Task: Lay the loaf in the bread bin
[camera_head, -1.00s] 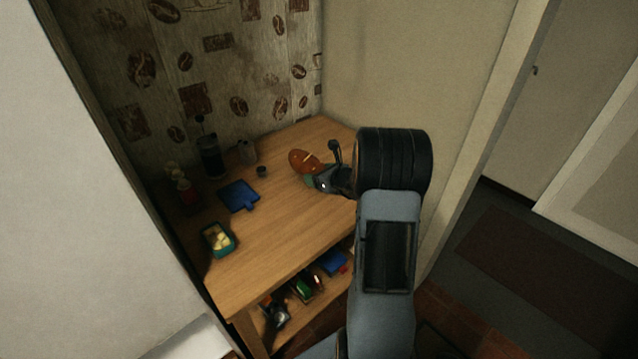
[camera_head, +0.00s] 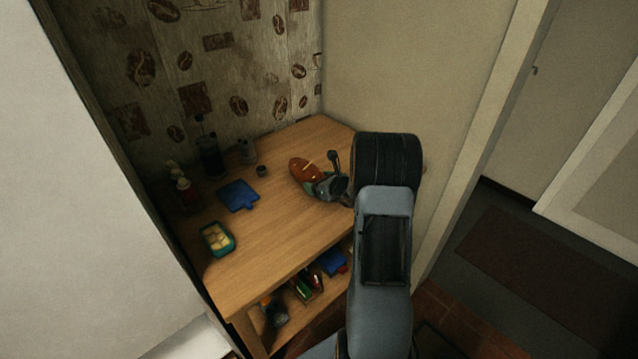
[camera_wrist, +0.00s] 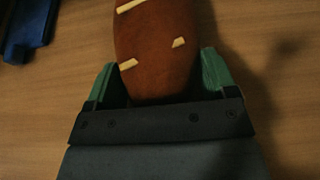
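The loaf (camera_head: 303,169) is brown with pale slashes and is over the back right part of the wooden table. It also shows in the wrist view (camera_wrist: 155,45), running away from my gripper. My gripper (camera_head: 318,183) has green fingers, one on each side of the loaf's near end; in the wrist view the gripper (camera_wrist: 160,82) appears shut on it. Whether the loaf touches the tabletop is hard to tell. I cannot make out a bread bin in either view.
The table (camera_head: 270,235) has a blue board (camera_head: 238,196), a teal box (camera_head: 217,239) with yellow pieces, a small dark cup (camera_head: 262,171) and a tall dark jar (camera_head: 210,160). Several items sit on the lower shelf. The tabletop's middle is clear. Walls close off the back and right.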

